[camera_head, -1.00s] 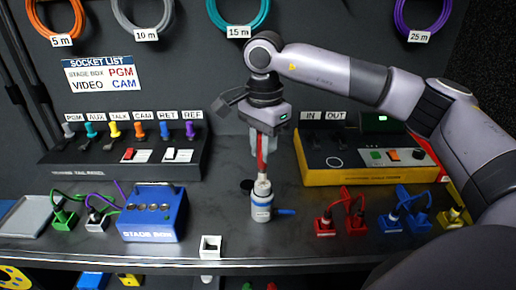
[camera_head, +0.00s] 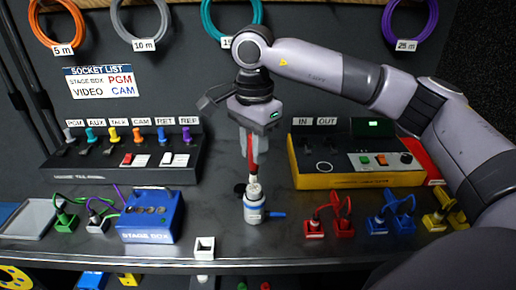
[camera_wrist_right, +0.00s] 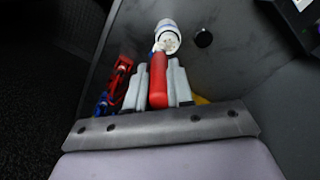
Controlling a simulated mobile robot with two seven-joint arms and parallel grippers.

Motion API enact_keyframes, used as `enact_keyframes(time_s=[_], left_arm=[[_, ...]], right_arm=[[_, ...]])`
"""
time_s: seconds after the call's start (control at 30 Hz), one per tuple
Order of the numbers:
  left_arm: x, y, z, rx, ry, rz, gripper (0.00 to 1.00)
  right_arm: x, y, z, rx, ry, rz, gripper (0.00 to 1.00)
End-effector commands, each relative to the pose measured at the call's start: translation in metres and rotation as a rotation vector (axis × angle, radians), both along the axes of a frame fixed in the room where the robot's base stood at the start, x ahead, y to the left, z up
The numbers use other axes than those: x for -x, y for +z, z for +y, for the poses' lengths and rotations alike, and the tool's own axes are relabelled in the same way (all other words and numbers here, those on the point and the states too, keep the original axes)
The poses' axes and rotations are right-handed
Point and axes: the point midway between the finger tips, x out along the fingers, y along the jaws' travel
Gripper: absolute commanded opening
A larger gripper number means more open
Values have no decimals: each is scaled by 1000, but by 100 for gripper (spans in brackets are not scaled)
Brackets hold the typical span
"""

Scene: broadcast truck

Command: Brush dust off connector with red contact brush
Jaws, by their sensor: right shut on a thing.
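My right gripper (camera_head: 250,147) points down over the bench, shut on the red contact brush (camera_head: 254,157). The brush's red handle also shows between the fingers in the right wrist view (camera_wrist_right: 158,82). Its lower tip is at the top of the connector (camera_head: 254,192), a light grey upright cylinder with a blue band. The connector's round end face with contacts shows in the right wrist view (camera_wrist_right: 168,40). I cannot tell whether the bristles touch it. My left gripper is not in view.
A blue stage box (camera_head: 149,216) and a small white open holder (camera_head: 204,246) stand left of the connector. A black round cap (camera_head: 240,188) lies behind it. A yellow cable tester (camera_head: 355,180) and red and blue plugs (camera_head: 376,224) are to the right.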

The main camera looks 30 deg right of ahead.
Motion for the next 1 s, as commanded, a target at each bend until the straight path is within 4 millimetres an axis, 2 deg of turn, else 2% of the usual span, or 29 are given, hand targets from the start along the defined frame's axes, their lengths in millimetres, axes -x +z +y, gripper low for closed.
enact_keyframes(time_s=[0.1, 0.4, 1.0], left_arm=[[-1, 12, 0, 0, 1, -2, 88], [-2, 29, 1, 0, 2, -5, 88], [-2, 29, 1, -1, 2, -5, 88]], right_arm=[[1, 15, 4, 0, 2, -1, 0], [4, 38, 12, 1, 0, -1, 0], [4, 39, 13, 1, 0, 0, 0]])
